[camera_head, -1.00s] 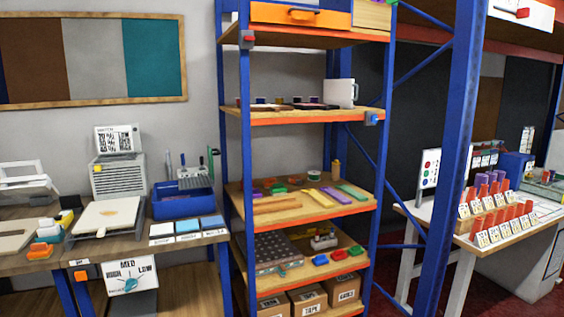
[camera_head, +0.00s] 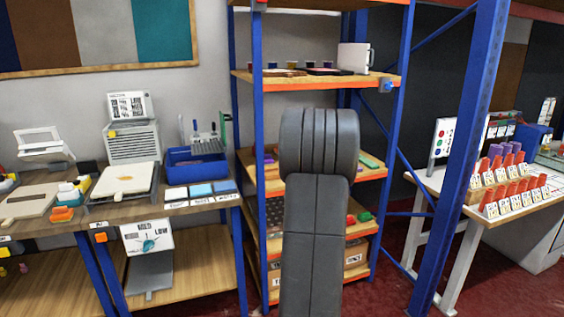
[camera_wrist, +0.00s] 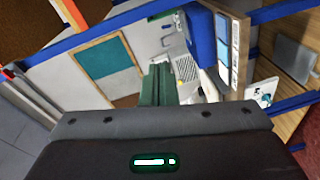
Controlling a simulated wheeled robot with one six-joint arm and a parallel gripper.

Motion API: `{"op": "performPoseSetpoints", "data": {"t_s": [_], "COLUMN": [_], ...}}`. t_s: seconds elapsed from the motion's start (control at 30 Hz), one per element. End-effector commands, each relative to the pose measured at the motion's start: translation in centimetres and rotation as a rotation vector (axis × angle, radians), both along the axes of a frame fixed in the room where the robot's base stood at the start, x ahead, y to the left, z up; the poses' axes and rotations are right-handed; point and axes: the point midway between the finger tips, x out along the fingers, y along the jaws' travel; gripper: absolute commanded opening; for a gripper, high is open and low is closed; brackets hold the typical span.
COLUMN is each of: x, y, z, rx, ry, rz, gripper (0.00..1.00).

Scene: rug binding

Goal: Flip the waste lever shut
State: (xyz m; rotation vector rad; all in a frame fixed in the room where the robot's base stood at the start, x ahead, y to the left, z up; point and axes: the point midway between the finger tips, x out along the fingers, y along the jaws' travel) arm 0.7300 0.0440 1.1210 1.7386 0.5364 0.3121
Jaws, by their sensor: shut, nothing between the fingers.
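I cannot make out a lever that is clearly the waste lever in either view. My gripper (camera_wrist: 161,68) shows in the wrist view as two dark green fingers close together, with nothing held between them. It is in free air, with the wall and bench beyond it. In the head view only my arm shows, upright in front of the blue shelf rack, and the gripper is not visible. My arm hides the middle of the rack's lower shelves.
A blue rack (camera_head: 246,180) stands in the middle. Left of it, a bench holds a blue bin (camera_head: 196,168), a grey machine (camera_head: 134,142) and a white board (camera_head: 124,178). A dial panel (camera_head: 147,238) sits below. A white table (camera_head: 440,180) stands right.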

Motion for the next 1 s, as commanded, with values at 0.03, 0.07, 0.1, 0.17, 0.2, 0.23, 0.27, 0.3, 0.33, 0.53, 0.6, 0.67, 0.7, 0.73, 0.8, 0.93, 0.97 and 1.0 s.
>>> {"op": "performPoseSetpoints", "data": {"t_s": [0.03, 0.07, 0.1, 0.17, 0.2, 0.23, 0.27, 0.3, 0.33, 0.53, 0.6, 0.67, 0.7, 0.73, 0.8, 0.93, 0.97, 1.0], "x": [1.5, 2.1, 2.8, 3.5, 3.9, 4.0, 4.1, 4.1, 4.1, 3.3, 3.1, 3.0, 3.0, 3.0, 2.9, 2.9, 2.9, 2.9], "y": [1.1, 1.8, 2.7, 4.1, 4.8, 5.4, 5.9, 6.4, 6.8, 8.1, 8.3, 8.3, 8.4, 8.4, 8.4, 8.4, 8.4, 8.4], "z": [-0.6, -0.9, -1.4, -2.3, -3.0, -3.5, -4.1, -4.9, -5.5, -8.5, -8.9, -9.1, -9.2, -9.2, -9.2, -9.2, -9.2, -9.2], "rx": [-0.039, -0.062, -0.092, -0.133, -0.156, -0.170, -0.182, -0.196, -0.205, -0.229, -0.232, -0.231, -0.231, -0.231, -0.231, -0.231, -0.231, -0.231], "ry": [-0.056, -0.094, -0.146, -0.223, -0.272, -0.307, -0.340, -0.381, -0.410, -0.536, -0.557, -0.566, -0.569, -0.571, -0.571, -0.569, -0.569, -0.569], "rz": [0.073, 0.121, 0.186, 0.282, 0.345, 0.390, 0.434, 0.488, 0.527, 0.700, 0.728, 0.741, 0.744, 0.745, 0.745, 0.744, 0.744, 0.744], "gripper": [0.00, 0.00, 0.00, 0.00, 0.00, 0.00, 0.00, 0.00, 0.00, 0.00, 0.00, 0.00, 0.00, 0.00, 0.00, 0.00, 0.00, 0.00]}}
